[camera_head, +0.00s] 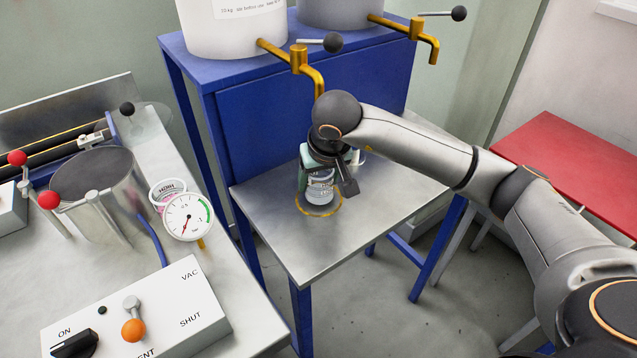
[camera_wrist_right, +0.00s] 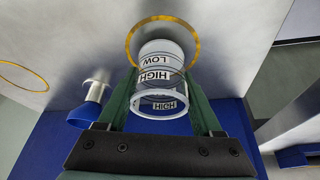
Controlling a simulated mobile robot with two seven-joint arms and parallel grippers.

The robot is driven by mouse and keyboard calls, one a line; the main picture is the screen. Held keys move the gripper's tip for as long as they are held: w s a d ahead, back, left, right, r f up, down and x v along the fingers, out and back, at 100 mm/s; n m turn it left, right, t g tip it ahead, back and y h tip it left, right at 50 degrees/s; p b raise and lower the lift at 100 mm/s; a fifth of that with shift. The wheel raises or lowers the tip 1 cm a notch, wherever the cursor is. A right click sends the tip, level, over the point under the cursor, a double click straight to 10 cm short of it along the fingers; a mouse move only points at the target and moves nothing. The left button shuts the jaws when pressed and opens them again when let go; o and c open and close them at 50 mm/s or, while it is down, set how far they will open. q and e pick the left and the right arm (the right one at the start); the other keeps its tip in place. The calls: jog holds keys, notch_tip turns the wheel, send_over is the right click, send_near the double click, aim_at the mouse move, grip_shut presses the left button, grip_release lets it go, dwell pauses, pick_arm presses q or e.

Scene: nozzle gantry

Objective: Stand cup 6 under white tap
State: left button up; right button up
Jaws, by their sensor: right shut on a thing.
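A clear cup with a white band and black HIGH and LOW marks (camera_head: 320,190) is upright at the steel shelf, over the yellow ring (camera_head: 318,214) below the white container's tap. My right gripper (camera_head: 325,172) is shut on it. In the right wrist view the cup (camera_wrist_right: 160,78) sits between the green fingers, with the yellow ring (camera_wrist_right: 133,40) around its far end. I cannot tell whether its base touches the shelf. The brass white tap (camera_head: 300,62) is above; my wrist hides its spout end. My left gripper is not in view.
The steel shelf (camera_head: 300,248) is clear in front. The grey container's tap (camera_head: 425,40) is at the right. A small metallic piece with a blue end (camera_wrist_right: 92,105) stands beside the cup. A bench with a gauge (camera_head: 188,216) is left; a red table (camera_head: 570,150) is right.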

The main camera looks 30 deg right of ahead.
jog(key=shift+f, duration=0.45)
jog(key=shift+f, duration=0.1)
jog(key=o, duration=1.3)
jog(key=shift+o, duration=0.2)
jog(key=shift+r, duration=0.2)
jog(key=p+v, duration=0.1)
jog(key=v, duration=1)
jog(key=shift+s+r+p, duration=0.2)
jog(key=shift+r+p, duration=0.1)
jog(key=shift+r, duration=0.05)
jog(key=shift+a, duration=0.1)
